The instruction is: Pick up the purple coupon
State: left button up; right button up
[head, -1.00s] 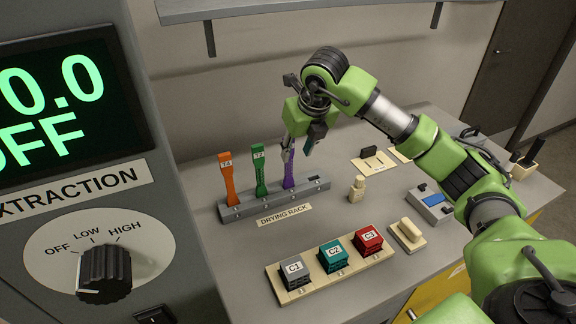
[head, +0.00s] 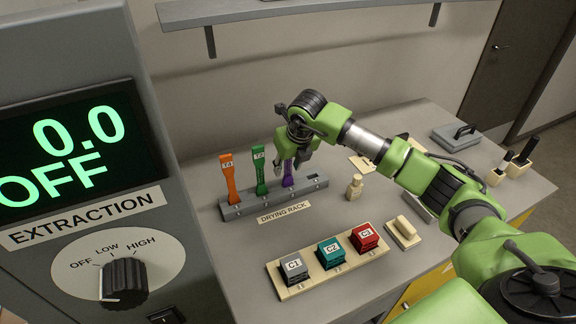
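The purple coupon (head: 288,178) stands upright in the grey drying rack (head: 240,208), at the right of the orange coupon (head: 228,182) labelled T4 and the green coupon (head: 260,175). My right gripper (head: 288,170) is at the purple coupon's upper part and hides its top. The fingers point down around or just in front of it. I cannot tell whether they are closed on it. My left gripper is not in view.
A small beige bottle (head: 354,188) stands right of the rack. A beige tray (head: 290,291) in front holds grey, teal and red blocks. The extraction panel (head: 70,150) fills the left side and reads OFF. A shelf (head: 300,14) hangs above.

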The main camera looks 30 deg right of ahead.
grip_shut()
jog(key=shift+r, duration=0.15)
